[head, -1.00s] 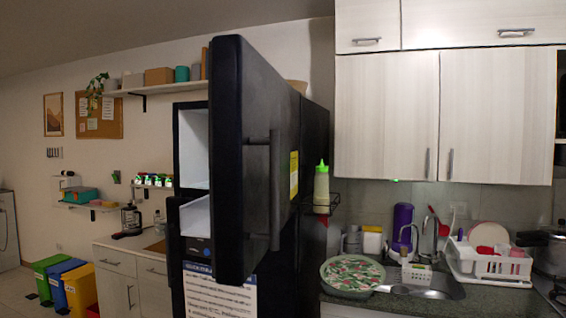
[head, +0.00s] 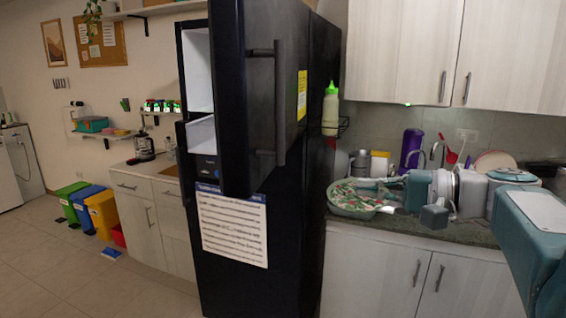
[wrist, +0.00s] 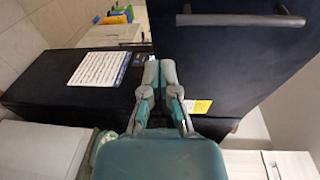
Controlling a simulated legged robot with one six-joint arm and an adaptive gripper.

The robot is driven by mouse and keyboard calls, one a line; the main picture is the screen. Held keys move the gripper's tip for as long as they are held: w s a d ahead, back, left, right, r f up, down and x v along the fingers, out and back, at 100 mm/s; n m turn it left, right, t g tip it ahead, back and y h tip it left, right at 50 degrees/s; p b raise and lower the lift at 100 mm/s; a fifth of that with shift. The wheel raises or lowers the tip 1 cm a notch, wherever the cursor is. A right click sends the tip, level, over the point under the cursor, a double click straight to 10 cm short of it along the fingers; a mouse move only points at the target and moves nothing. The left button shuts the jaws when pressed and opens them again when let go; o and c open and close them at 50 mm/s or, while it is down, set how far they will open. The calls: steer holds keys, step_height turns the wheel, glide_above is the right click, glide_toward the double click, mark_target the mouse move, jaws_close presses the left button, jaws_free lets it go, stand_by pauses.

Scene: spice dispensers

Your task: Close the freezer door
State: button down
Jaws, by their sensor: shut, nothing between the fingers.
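The black freezer door (head: 232,110) stands wide open in the head view, its edge toward me and its long vertical handle (head: 280,105) on the outer face. The pale freezer interior (head: 197,70) shows at left behind it. In the wrist view the door (wrist: 225,60) fills the upper right, with the handle (wrist: 240,19) at the top. My gripper (head: 378,186) is right of the freezer, below door level, above the counter. In the wrist view my gripper's fingers (wrist: 159,70) are together and empty. I cannot tell whether they touch the door.
The counter (head: 470,236) on the right holds a patterned round tray (head: 352,206) and a purple bottle (head: 410,145). A green-capped bottle (head: 330,108) stands beside the freezer. Colored bins (head: 102,212) stand at left. The floor (head: 60,285) at front left is clear.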

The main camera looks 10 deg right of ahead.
steer(key=w+a+r+y, duration=0.1)
steer(key=w+a+r, duration=0.1)
steer(key=w+a, duration=0.6)
steer(key=shift+a+t, duration=0.4)
steer(key=shift+a, duration=0.7)
steer(key=shift+w+a, duration=0.1)
